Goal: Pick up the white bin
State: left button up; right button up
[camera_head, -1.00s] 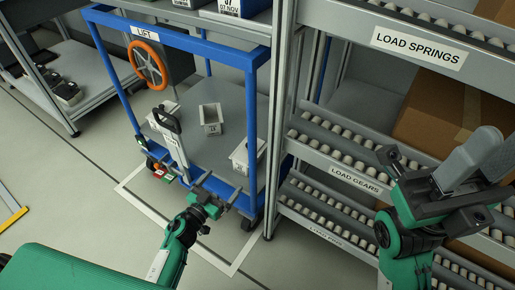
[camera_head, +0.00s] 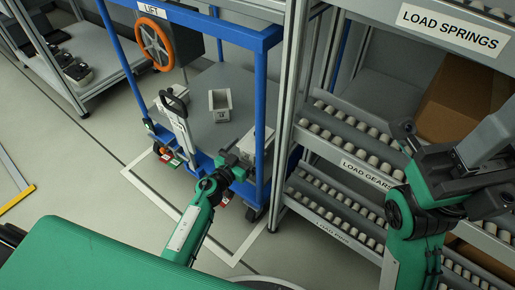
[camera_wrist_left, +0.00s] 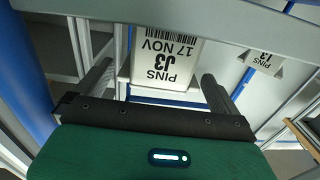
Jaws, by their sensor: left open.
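A white bin (camera_head: 262,140) stands at the right front of the lift cart's grey deck, partly hidden by a blue post. My left gripper (camera_head: 236,160) is open, just in front of this bin. Its fingers lie on either side of the label face in the wrist view; I cannot tell whether they touch. A second white bin (camera_head: 219,104) stands farther back on the deck. My right gripper (camera_head: 478,160) is by the roller shelves; its jaws are unclear.
The blue lift cart (camera_head: 188,35) has upright posts, an orange wheel (camera_head: 155,44) and a black-handled lever (camera_head: 176,112). The roller rack (camera_head: 340,130) stands close on the right, with a cardboard box (camera_head: 455,100) on it.

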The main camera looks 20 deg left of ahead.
pick_arm(q)
jog(key=w+b, duration=0.1)
jog(key=w, duration=0.1)
jog(key=w+d+f+b, duration=0.1)
jog(key=shift+w+d+f+b, duration=0.1)
jog(key=shift+w+b, duration=0.2)
jog(key=shift+w, duration=0.05)
jog(key=shift+w+d, duration=0.15)
jog(key=shift+w, duration=0.3)
jog(key=c, duration=1.3)
jog(key=shift+r, duration=0.2)
jog(key=shift+c, duration=0.3)
jog(key=shift+r, duration=0.15)
